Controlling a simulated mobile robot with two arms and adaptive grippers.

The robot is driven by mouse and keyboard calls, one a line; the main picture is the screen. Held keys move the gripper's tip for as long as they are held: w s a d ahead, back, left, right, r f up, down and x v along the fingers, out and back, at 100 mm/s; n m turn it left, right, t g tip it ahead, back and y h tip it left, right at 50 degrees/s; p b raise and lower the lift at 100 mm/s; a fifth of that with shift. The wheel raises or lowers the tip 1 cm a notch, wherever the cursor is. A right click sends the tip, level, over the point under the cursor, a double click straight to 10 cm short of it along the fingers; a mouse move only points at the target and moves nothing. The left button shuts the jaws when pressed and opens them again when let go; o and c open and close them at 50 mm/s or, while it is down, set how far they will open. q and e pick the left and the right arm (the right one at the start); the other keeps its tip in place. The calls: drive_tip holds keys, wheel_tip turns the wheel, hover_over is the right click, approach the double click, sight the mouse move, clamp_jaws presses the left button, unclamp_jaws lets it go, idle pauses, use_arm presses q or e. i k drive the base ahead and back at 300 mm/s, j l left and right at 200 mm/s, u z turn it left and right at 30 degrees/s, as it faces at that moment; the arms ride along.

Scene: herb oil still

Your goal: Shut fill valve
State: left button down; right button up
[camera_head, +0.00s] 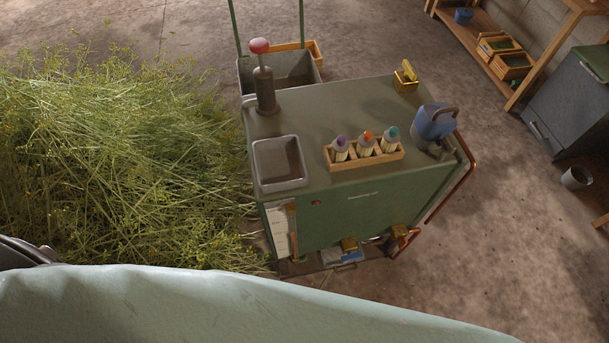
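No part is plainly marked as the fill valve, and I cannot tell which one it is. A green cart (340,215) stands in the middle of the view. At its back left corner, a dark post (265,90) carries a red knob (259,46). A small brass fitting (406,73) sits at its back right corner. Brass pieces (349,245) show low on its front. Neither of my grippers is in view.
On the cart are a grey tray (279,162), a wooden rack (366,161) of bottles and a blue jug (433,122). Cut herbs (120,150) heap against its left side. A grey cabinet (570,100) stands far right.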

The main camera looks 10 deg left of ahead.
sight(409, 72)
drive_tip(key=l+u, duration=0.5)
drive_tip(key=l, duration=0.2)
drive_tip(key=l+u, duration=0.45)
drive_tip(key=l, duration=0.25)
